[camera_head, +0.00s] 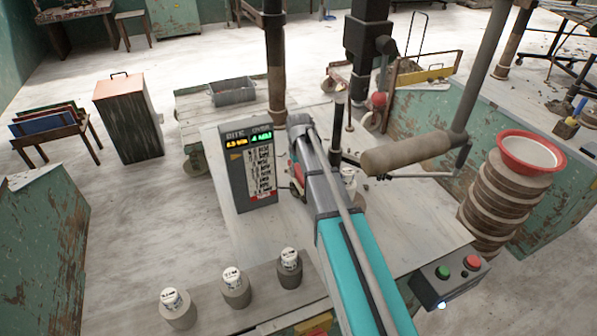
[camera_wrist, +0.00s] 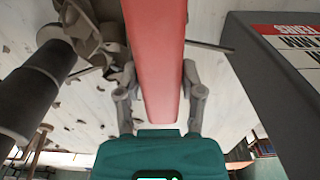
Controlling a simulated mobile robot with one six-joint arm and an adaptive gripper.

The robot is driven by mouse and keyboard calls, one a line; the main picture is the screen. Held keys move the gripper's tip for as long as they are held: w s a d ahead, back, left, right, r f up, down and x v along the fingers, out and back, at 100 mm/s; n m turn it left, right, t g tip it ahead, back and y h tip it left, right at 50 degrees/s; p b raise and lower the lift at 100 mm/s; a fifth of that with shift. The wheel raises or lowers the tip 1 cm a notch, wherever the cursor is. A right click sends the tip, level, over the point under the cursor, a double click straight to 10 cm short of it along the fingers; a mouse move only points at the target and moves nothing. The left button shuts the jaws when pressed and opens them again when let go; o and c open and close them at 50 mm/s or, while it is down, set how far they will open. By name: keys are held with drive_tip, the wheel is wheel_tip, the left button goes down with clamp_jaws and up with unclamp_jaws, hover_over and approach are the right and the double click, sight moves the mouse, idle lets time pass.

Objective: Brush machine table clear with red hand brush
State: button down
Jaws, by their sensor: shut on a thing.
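The red hand brush (camera_wrist: 157,60) runs up the middle of the wrist view, its handle between my gripper's (camera_wrist: 160,80) two grey fingers, which are shut on it. Its bristle end is out of that view. In the head view only a little red (camera_head: 293,170) shows beside my arm, which hides most of the gripper and brush. The pale machine table (camera_head: 425,232) lies under them. Small dark clay trimmings (camera_wrist: 45,100) are scattered on it in the wrist view, with a larger grey-brown clump (camera_wrist: 92,30) at upper left. I cannot tell if the bristles touch the table.
An upright display board (camera_head: 250,165) stands close left of the gripper. Vertical posts (camera_head: 275,60) and a thick clay-coloured handle (camera_head: 415,148) rise around it. Several labelled weights (camera_head: 236,290) line the front ledge. A button box (camera_head: 448,278) sits at front right, near stacked discs under a red bowl (camera_head: 530,152).

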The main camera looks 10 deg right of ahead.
drive_tip(key=shift+f+b, duration=1.9)
drive_tip(key=shift+f, duration=0.3)
drive_tip(key=c, duration=0.9)
unclamp_jaws()
drive_tip(key=c, duration=0.3)
drive_tip(key=shift+f+b, duration=0.3)
